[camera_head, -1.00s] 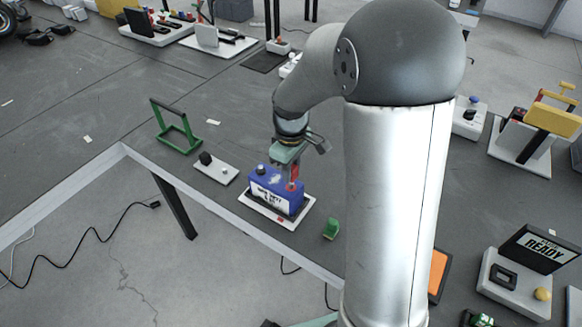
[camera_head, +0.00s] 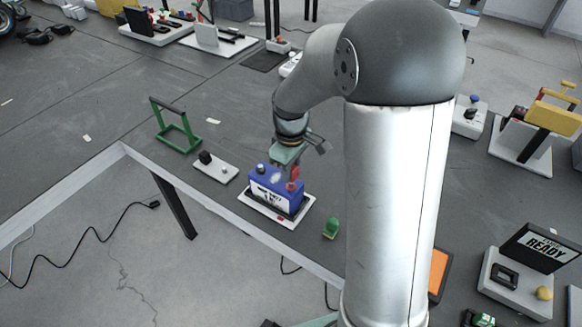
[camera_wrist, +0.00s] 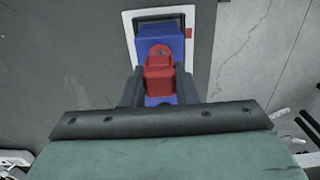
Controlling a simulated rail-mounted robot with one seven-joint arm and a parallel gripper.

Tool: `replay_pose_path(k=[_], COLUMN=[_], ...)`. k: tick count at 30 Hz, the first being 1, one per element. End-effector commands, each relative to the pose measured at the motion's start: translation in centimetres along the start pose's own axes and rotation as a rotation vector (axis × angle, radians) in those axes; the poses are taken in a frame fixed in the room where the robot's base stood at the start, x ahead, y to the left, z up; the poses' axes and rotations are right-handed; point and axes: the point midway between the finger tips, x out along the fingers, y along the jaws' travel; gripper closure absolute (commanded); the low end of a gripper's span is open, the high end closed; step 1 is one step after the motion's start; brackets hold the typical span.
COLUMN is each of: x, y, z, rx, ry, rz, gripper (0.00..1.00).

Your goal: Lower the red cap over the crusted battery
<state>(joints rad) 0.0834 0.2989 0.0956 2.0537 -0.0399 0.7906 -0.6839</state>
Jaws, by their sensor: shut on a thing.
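The battery (camera_head: 268,190) is a blue box with a white label, standing upright on a white-edged tray (camera_head: 262,218) near the table edge. The red cap (camera_wrist: 159,74) is between the two dark fingers of my gripper (camera_wrist: 159,90), which is shut on it. In the head view the cap (camera_head: 295,172) shows as a small red piece above the battery's right end, near a red ring on its top. The wrist view shows the cap over the blue top; my fingers hide part of it. I cannot tell whether the cap touches the terminal, and no crust is clear.
A small white plate with a black knob (camera_head: 206,158) and a green frame (camera_head: 175,127) stand left of the battery. A small green object (camera_head: 331,228) lies to its right. The table edge (camera_head: 230,225) runs close in front. My own arm hides the table farther right.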

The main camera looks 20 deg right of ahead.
Motion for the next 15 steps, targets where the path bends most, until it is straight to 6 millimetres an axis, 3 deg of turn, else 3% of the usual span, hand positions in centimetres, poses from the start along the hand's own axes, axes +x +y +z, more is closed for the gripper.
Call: replay_pose_path(k=[15], x=[1.4], y=[0.0], z=[0.0], rx=[0.0], ry=[0.0], rz=[0.0], gripper=[0.95])
